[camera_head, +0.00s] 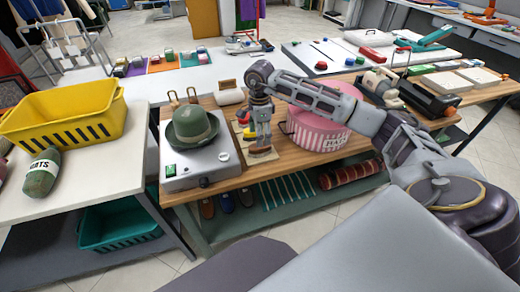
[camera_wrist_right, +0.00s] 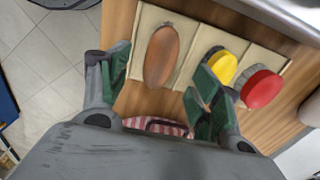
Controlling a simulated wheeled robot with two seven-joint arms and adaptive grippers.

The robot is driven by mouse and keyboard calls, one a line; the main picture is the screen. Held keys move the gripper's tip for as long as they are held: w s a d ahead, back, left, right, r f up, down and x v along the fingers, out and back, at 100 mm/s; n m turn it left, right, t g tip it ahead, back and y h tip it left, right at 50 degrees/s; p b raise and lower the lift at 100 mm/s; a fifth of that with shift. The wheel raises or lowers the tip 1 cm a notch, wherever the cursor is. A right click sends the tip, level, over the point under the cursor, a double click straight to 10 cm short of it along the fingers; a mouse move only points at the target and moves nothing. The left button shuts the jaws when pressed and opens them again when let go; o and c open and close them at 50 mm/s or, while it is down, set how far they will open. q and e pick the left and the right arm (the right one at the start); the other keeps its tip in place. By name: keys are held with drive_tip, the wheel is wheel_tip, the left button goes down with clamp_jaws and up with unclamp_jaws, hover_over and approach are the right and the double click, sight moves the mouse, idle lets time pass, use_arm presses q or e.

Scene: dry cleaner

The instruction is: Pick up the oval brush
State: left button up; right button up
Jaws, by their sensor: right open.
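The oval brush, with a brown wooden oval top, lies on a beige mat (camera_wrist_right: 190,50) on the wooden table. It shows clearly in the right wrist view (camera_wrist_right: 161,55), ahead of the fingertips. In the head view only its edge shows (camera_head: 262,156), just below my right gripper (camera_head: 260,143). My right gripper is open and empty, pointing down over the mat; in the wrist view its two green-padded fingers (camera_wrist_right: 150,85) stand apart, on either side of the brush's near end. I cannot tell the exact height. My left gripper is out of view.
A yellow round brush (camera_wrist_right: 222,66) and a red one (camera_wrist_right: 262,88) lie beside the oval brush, close to one finger. A green hat (camera_head: 192,127) on a grey box (camera_head: 190,172) stands left; a pink striped hatbox (camera_head: 315,130) stands right.

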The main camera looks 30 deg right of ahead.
drive_tip(key=shift+f, duration=0.5)
drive_tip(key=shift+f, duration=0.1)
drive_tip(key=shift+f, duration=0.25)
drive_tip(key=shift+d+f, duration=0.1)
drive_tip(key=shift+f, duration=2.15)
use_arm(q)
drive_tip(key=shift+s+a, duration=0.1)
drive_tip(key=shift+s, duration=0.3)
use_arm(e)
drive_tip(key=shift+c, duration=0.5)
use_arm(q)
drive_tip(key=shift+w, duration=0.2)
use_arm(e)
drive_tip(key=c, duration=1)
drive_tip(key=shift+r, duration=0.15)
drive_tip(key=shift+r, duration=4.9)
